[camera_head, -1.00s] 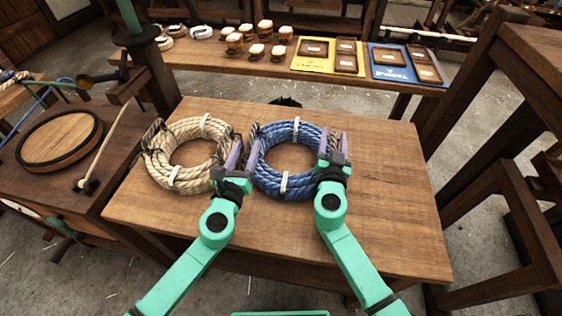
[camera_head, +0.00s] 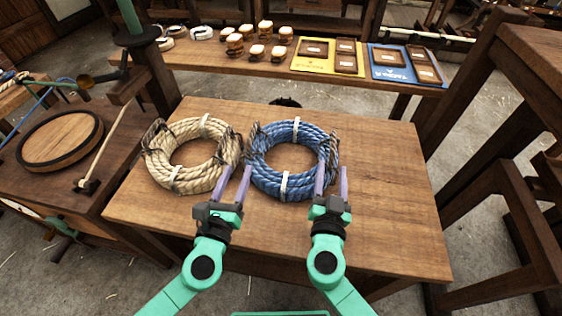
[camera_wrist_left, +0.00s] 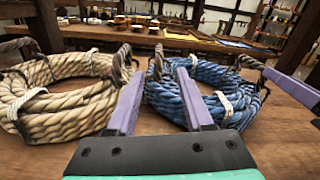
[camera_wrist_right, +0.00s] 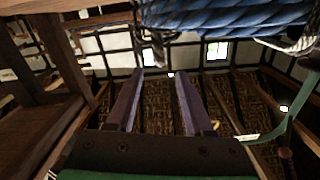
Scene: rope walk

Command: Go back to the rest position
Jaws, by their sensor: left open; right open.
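My left gripper (camera_head: 235,186) is open and empty in the head view, near the front of the table, just in front of the gap between the two rope coils. My right gripper (camera_head: 331,184) is open and empty, at the front right of the blue coil. The tan rope coil (camera_head: 159,170) lies on the left of the table, bound with white ties. The blue rope coil (camera_head: 262,175) lies beside it on the right, also tied. The left wrist view shows the tan coil (camera_wrist_left: 60,125) and blue coil (camera_wrist_left: 165,98). The right wrist view shows blue rope (camera_wrist_right: 220,18) at its top.
The wooden table (camera_head: 390,220) has bare room on its right. A shelf behind holds several small jars (camera_head: 265,28), a yellow board (camera_head: 325,69) and a blue board (camera_head: 378,74). A round wooden lid (camera_head: 60,140) lies on the left bench. A wooden frame (camera_head: 500,200) stands at right.

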